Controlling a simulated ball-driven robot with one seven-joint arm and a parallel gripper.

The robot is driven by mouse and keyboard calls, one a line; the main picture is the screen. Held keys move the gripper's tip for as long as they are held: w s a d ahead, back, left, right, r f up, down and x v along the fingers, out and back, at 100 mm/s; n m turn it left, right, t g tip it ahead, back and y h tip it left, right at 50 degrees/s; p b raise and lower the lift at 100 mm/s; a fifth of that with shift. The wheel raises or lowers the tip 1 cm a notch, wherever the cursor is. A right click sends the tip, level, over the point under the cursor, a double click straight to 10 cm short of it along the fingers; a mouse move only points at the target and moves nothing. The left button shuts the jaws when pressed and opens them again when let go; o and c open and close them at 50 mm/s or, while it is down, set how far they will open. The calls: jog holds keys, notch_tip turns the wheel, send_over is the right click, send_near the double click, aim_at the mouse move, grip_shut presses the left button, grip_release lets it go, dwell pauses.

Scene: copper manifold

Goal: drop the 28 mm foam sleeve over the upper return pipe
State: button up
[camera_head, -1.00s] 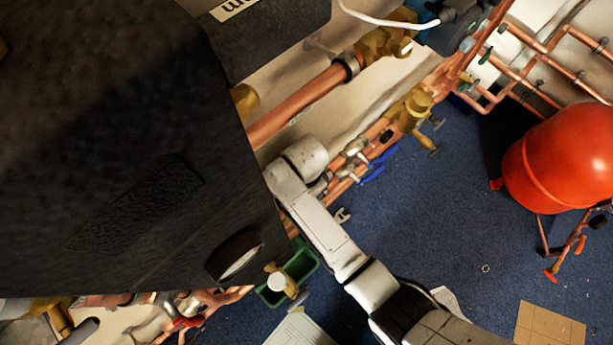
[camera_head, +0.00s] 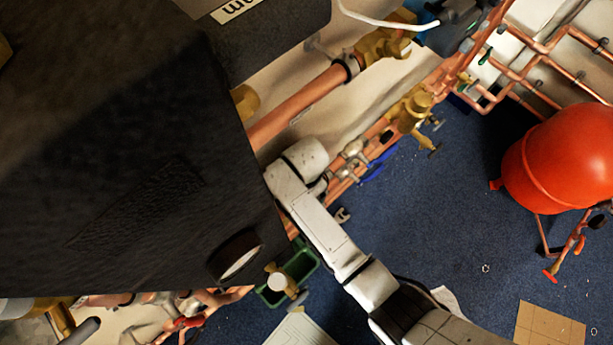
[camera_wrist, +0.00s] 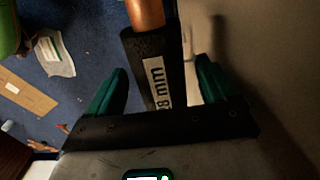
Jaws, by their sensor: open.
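In the wrist view, the black foam sleeve (camera_wrist: 152,68) carries a white label reading "8 mm", with its first digit partly cut off. A copper pipe (camera_wrist: 145,14) comes out of the sleeve's far end, so the sleeve appears to be around it. My gripper (camera_wrist: 160,82) is open. Its two green fingers stand on either side of the sleeve, with gaps visible on both sides. The sleeve's near end is hidden behind the gripper's body.
The black casing with a gauge (camera_head: 238,255) fills the head view's left. A thick copper pipe (camera_head: 295,108) with brass valves (camera_head: 410,108) nearby runs along the wall. A red tank (camera_head: 560,155) stands at right. Blue floor (camera_head: 430,220) is mostly clear, with cardboard (camera_head: 550,325) on it.

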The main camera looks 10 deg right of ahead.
notch_tip(320, 180, up, 11)
jog(key=shift+f+p, duration=0.1)
jog(key=shift+p, duration=0.85)
jog(key=shift+d, duration=0.1)
jog(key=s+d+r+n, duration=0.2)
jog(key=s+d+n, duration=0.1)
jog(key=s+d, duration=0.3)
jog(key=s+d+r+n+p, duration=0.1)
jog(key=s+d+r+n, duration=0.1)
jog(key=s+d+n, duration=0.2)
jog(key=s+d+r+n+t, duration=0.1)
jog(key=s+d+n, duration=0.2)
jog(key=s+d, duration=0.6)
jog(key=d, duration=0.3)
jog(key=shift+s+d+r+n, duration=0.2)
jog(key=shift+d+r+n, duration=0.1)
jog(key=shift+r+n, duration=0.1)
